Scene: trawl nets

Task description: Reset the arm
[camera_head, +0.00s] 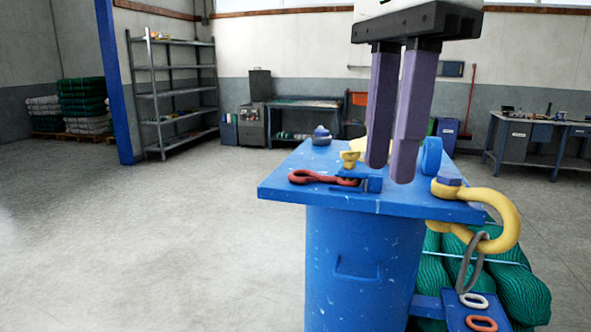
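My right gripper (391,168) hangs down from the top of the head view, with two long purple fingers under a dark palm. A narrow gap shows between the fingers, and nothing is held there. The fingers hang over the blue workbench top (290,193) and hide part of what lies behind them. I cannot tell how high the tips are above it. My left gripper is not in view.
On the blue top are a red shackle (322,178), a small yellow piece (349,158), a blue-grey piece (321,137) and a large yellow shackle (507,215) at the right edge. Green net bundles (525,290) lie below right. Floor at left is clear.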

